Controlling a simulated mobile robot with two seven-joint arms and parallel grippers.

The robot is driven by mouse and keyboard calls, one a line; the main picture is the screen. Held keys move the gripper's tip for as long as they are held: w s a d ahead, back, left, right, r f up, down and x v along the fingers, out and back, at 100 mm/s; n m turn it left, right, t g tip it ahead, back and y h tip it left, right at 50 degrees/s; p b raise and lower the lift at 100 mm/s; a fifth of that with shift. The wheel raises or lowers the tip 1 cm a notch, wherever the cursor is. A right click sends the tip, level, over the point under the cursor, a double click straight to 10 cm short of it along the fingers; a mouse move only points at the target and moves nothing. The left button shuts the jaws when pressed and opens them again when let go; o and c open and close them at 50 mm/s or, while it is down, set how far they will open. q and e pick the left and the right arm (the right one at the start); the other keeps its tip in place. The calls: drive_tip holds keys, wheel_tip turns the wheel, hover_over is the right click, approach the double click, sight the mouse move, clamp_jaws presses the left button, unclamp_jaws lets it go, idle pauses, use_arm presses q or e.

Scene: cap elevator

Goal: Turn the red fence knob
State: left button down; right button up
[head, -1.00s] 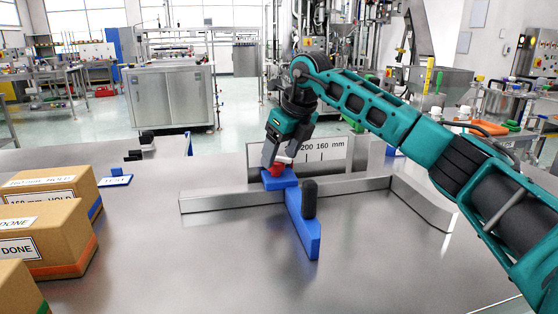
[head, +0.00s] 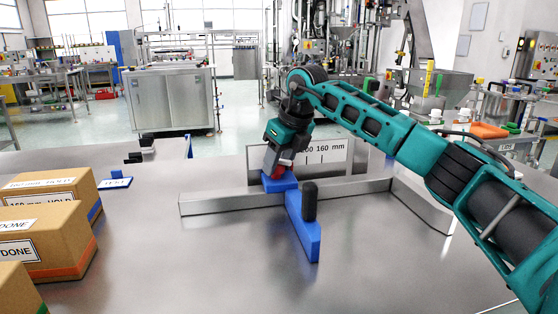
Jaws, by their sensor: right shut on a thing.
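The red fence knob (head: 283,171) sits on top of the blue fence block (head: 281,183) at the metal rail. It is mostly hidden by my right gripper (head: 278,167), which comes down from above and is shut on it. A long blue bar (head: 304,228) with a black upright handle (head: 309,201) runs from the block toward the front. My left gripper is not in view.
A metal rail (head: 225,203) crosses the table, with a scale plate (head: 325,156) marked 160 mm behind it. Cardboard boxes (head: 45,240) stand at the left edge. A blue TEST plate (head: 116,183) lies at the back left. The front of the steel table (head: 190,270) is clear.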

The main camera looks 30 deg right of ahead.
drive_tip(key=shift+c, duration=0.7)
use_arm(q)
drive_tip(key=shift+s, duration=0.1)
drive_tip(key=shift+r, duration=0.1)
use_arm(e)
drive_tip(key=shift+m, duration=0.3)
drive_tip(key=shift+a+r+m+h+p, duration=0.1)
drive_tip(key=shift+m+h+p, duration=0.2)
drive_tip(key=shift+m+p, duration=0.25)
drive_tip(key=m+h+p, duration=0.1)
drive_tip(key=m, duration=0.2)
drive_tip(key=shift+a+m, duration=0.15)
drive_tip(key=shift+m, duration=0.1)
drive_tip(key=shift+a+m+h, duration=0.1)
drive_tip(key=shift+m+h, duration=0.5)
drive_tip(key=shift+m, duration=0.2)
drive_tip(key=m+h+p, duration=0.1)
drive_tip(key=m, duration=0.2)
drive_tip(key=shift+w+a+m+g, duration=0.1)
drive_tip(key=shift+m+g, duration=0.2)
drive_tip(key=shift+m, duration=0.1)
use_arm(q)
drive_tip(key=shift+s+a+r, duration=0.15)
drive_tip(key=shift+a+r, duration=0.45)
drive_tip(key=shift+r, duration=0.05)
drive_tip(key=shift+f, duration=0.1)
use_arm(e)
drive_tip(key=shift+m, duration=0.3)
